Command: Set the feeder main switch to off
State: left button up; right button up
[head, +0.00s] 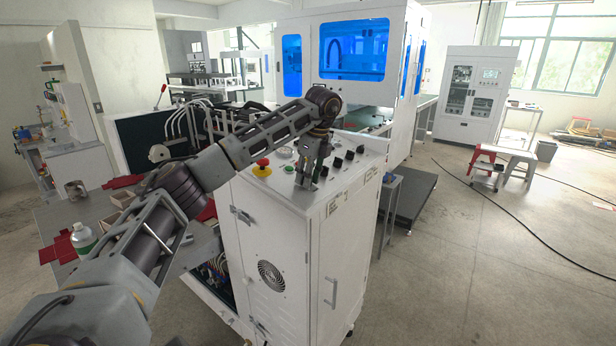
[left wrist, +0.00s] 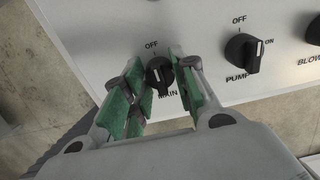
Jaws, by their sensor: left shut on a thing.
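The feeder main switch (left wrist: 157,72) is a black rotary knob on the white panel, labelled MAIN below and OFF above. A white mark shows on it, but I cannot tell surely which way it points. My left gripper has its green-padded fingers on both sides of the knob and is shut on it in the left wrist view (left wrist: 160,86). Its right finger hides part of the panel beside the knob. In the head view my left gripper (head: 307,176) points down at the top panel of the white cabinet (head: 290,235); the switch is hidden there. My right gripper is not in view.
The PUMP knob (left wrist: 243,52) sits right of the main switch, with the BLOWER knob (left wrist: 314,30) further right. A red emergency button (head: 262,163) and a green button (head: 289,168) share the panel. A table with a bottle (head: 83,238) stands left.

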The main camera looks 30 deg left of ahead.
pick_arm(q)
jog(key=shift+r, duration=0.1)
dwell(0.3)
jog(key=o, duration=1.1)
jog(key=shift+c, duration=0.2)
jog(key=shift+r, duration=0.1)
jog(key=v, duration=1.1)
jog(key=shift+r, duration=0.3)
jog(key=shift+d, duration=0.1)
dwell(0.4)
